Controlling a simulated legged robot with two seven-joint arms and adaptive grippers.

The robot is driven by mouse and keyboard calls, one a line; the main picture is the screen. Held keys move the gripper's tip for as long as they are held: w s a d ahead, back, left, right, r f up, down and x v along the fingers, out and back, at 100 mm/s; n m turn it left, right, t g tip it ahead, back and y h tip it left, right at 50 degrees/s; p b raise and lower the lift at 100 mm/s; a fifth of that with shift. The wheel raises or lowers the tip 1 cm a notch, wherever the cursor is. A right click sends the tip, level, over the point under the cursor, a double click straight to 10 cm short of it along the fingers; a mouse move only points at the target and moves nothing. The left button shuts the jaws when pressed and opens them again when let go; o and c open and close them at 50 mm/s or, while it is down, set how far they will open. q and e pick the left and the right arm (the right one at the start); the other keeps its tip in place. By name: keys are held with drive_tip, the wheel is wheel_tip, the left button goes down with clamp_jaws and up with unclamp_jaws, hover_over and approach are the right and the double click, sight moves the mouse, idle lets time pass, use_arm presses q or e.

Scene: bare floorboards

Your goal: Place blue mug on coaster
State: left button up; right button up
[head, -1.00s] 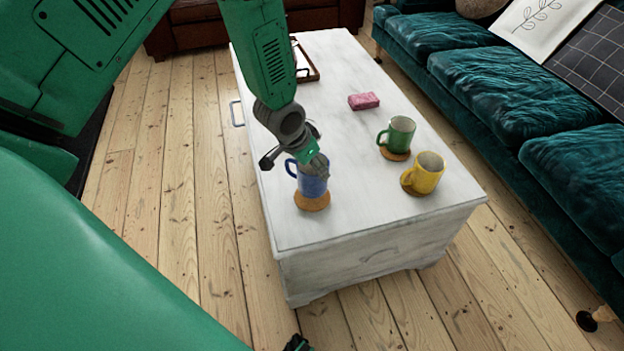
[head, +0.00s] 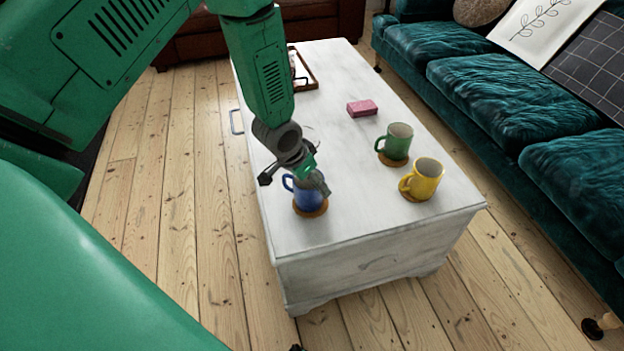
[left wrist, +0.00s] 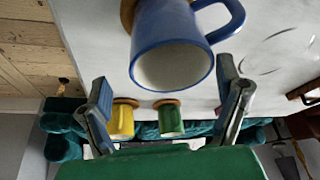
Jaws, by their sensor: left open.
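The blue mug (head: 303,199) stands upright on a round cork coaster (head: 312,211) at the near left of the white table. My left gripper (head: 316,182) is at the mug's upper right side and hides part of it. In the left wrist view the mug (left wrist: 172,40) shows its open mouth, with its handle to the right and a coaster edge (left wrist: 127,14) behind its base. The left fingers (left wrist: 167,88) are spread wide, with nothing held between them. My right gripper is not seen.
A green mug (head: 398,137) and a yellow mug (head: 425,180) stand on coasters to the right. A pink block (head: 362,108) and a tray (head: 309,78) lie farther back. A clear glass outline (left wrist: 270,50) is near the blue mug. A teal sofa (head: 480,90) flanks the table.

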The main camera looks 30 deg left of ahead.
use_arm(q)
drive_tip(key=a+p+v, duration=0.1)
drive_tip(key=p+v, duration=0.2)
drive_tip(key=v, duration=0.7)
drive_tip(key=s+d+f+g, duration=0.1)
drive_tip(key=s+f, duration=0.2)
drive_tip(key=s, duration=0.5)
drive_tip(key=s+d+f+n+g+p, duration=0.1)
drive_tip(key=s+d+f, duration=0.1)
drive_tip(key=s, duration=0.7)
drive_tip(key=s+d+f+n+g+y, duration=0.1)
drive_tip(key=s+d+f, duration=0.1)
drive_tip(key=s+f, duration=0.3)
drive_tip(key=shift+s+g+p, duration=0.3)
drive_tip(key=shift+s+p, duration=0.1)
drive_tip(key=shift+s, duration=1.5)
